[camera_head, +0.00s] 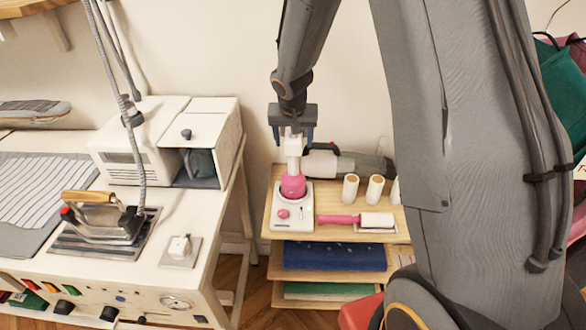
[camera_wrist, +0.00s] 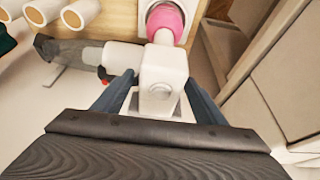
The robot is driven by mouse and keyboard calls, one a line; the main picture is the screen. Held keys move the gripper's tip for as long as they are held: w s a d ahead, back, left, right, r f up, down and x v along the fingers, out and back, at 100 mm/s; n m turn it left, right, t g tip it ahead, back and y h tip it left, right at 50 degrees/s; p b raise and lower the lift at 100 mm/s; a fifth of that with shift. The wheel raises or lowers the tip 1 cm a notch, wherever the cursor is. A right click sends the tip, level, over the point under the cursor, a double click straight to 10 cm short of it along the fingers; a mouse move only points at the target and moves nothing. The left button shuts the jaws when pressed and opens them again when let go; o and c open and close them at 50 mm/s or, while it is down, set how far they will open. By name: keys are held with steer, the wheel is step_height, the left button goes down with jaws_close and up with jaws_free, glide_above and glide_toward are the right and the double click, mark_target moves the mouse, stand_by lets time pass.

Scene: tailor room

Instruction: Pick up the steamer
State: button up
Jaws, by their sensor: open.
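The steamer (camera_head: 293,184) looks like a white and pink upright device, with a pink rounded body and a white neck and head. It stands in a white base with a pink knob (camera_head: 283,214) on the top shelf. My gripper (camera_head: 293,136) is open above it, pointing down, with its fingers on either side of the white head. In the wrist view the steamer's white head (camera_wrist: 163,66) lies between the two fingers, with the pink part beyond. I cannot tell whether the fingers touch it. The steamer's lower end is hidden in the base.
A grey and white device (camera_head: 345,164) lies close behind. The ironing table (camera_head: 140,268) with an iron (camera_head: 103,217) is left.

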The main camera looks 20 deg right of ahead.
steer(key=c, duration=1.6)
jaws_close()
steer(key=shift+r, duration=0.1)
